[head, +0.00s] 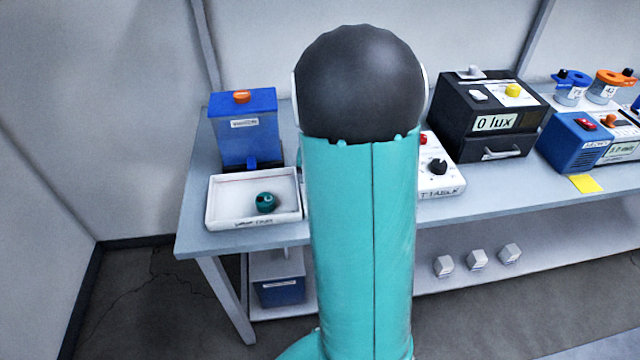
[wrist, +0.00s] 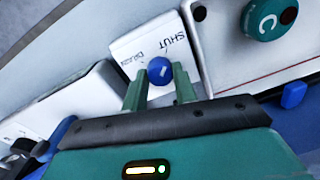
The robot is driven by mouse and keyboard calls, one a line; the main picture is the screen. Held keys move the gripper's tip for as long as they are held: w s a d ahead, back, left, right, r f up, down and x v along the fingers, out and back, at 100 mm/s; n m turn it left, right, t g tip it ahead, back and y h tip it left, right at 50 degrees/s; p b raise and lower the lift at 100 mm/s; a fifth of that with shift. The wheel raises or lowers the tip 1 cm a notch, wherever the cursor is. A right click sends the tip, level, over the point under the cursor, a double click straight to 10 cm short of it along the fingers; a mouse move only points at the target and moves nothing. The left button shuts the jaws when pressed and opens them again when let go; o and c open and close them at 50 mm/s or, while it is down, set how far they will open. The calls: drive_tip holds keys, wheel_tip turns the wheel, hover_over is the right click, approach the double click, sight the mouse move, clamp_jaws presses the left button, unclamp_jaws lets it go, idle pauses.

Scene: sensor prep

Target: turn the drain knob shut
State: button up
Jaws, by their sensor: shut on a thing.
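In the wrist view, a round blue knob (wrist: 159,70) with a short white mark stands on a white block (wrist: 150,42) printed "SHUT" and "DRAIN". My gripper (wrist: 158,77) has its two green fingers on either side of the knob, closed on it. I cannot tell exactly which word the mark lines up with. In the head view my own teal arm fills the middle and hides the knob and my gripper.
A black "0 lux" box (head: 463,121) and a blue device (head: 574,142) stand to the right. Several white cubes sit on the lower shelf.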

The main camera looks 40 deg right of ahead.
drive_tip(key=o, duration=1)
drive_tip(key=r, duration=1.4)
drive_tip(key=shift+s+d, duration=0.15)
drive_tip(key=shift+d, duration=0.1)
drive_tip(key=shift+a, duration=0.1)
drive_tip(key=s+a+r+n+t, duration=0.1)
drive_tip(key=s+a+n, duration=0.2)
drive_tip(key=a, duration=0.6)
drive_tip(key=s+a+r+n+t, duration=0.1)
drive_tip(key=s+a+n+t, duration=0.1)
drive_tip(key=a, duration=0.7)
drive_tip(key=s+a+r+n+t, duration=0.2)
drive_tip(key=s+a+n, duration=0.2)
drive_tip(key=a, duration=0.5)
drive_tip(key=shift+s+a, duration=0.2)
drive_tip(key=shift+s, duration=0.55)
